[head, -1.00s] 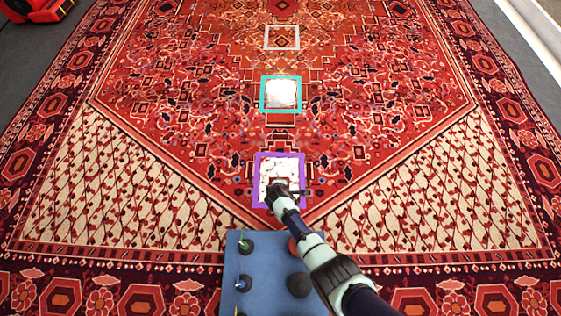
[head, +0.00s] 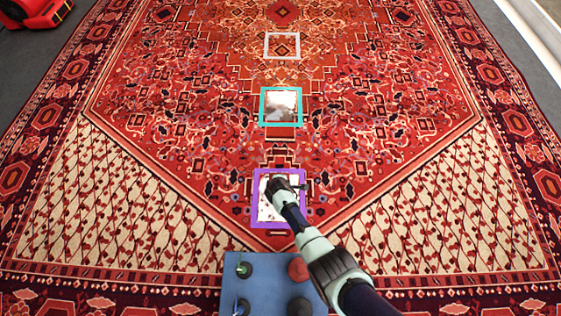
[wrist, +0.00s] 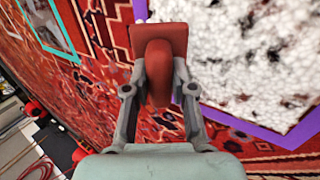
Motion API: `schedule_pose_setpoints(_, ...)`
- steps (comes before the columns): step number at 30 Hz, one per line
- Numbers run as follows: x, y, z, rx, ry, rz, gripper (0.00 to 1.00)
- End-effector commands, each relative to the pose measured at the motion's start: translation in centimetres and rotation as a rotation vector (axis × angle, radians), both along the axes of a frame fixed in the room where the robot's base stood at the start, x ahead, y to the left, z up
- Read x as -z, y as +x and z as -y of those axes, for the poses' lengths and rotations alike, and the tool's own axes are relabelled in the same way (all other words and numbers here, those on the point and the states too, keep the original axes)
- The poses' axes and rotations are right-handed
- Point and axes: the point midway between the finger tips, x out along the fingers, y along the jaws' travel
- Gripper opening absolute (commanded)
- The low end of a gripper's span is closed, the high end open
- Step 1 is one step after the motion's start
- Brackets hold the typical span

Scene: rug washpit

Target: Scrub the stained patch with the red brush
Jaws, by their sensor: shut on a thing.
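My gripper (head: 282,187) is shut on the red brush (wrist: 158,60), whose red handle and block show between its fingers in the wrist view. In the head view it is over the upper part of the purple-framed patch (head: 265,211), which has patchy white foam with dark rug pattern showing through. That foam also shows in the wrist view (wrist: 250,60), right of the brush. I cannot tell whether the brush touches the rug. Further up the rug, a teal-framed patch (head: 281,105) has whitish foam with grey-brown smears. A pale-framed patch (head: 282,46) beyond shows bare rug pattern.
A blue board (head: 265,285) at the bottom holds dark round pieces (head: 299,307) and a red round piece (head: 298,268). A red machine (head: 37,12) stands at the far left. The patterned rug (head: 400,120) is otherwise clear.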

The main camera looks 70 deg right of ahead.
Motion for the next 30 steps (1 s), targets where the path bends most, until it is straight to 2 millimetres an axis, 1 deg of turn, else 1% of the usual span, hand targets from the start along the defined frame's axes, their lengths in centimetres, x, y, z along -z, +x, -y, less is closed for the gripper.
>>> schedule_pose_setpoints(1, -2.1, 0.2, -0.2, -0.005, -0.002, 0.009, 0.0)
schedule_pose_setpoints(15, -7.0, 0.6, -0.6, -0.016, -0.001, 0.006, 0.0)
schedule_pose_setpoints(18, -7.3, 0.6, -0.6, -0.018, -0.001, 0.006, 0.0)
schedule_pose_setpoints(28, -7.3, 0.7, -0.6, -0.018, -0.002, 0.006, 0.0)
schedule_pose_setpoints(30, -8.0, 1.5, -0.9, -0.02, -0.004, 0.007, 0.0)
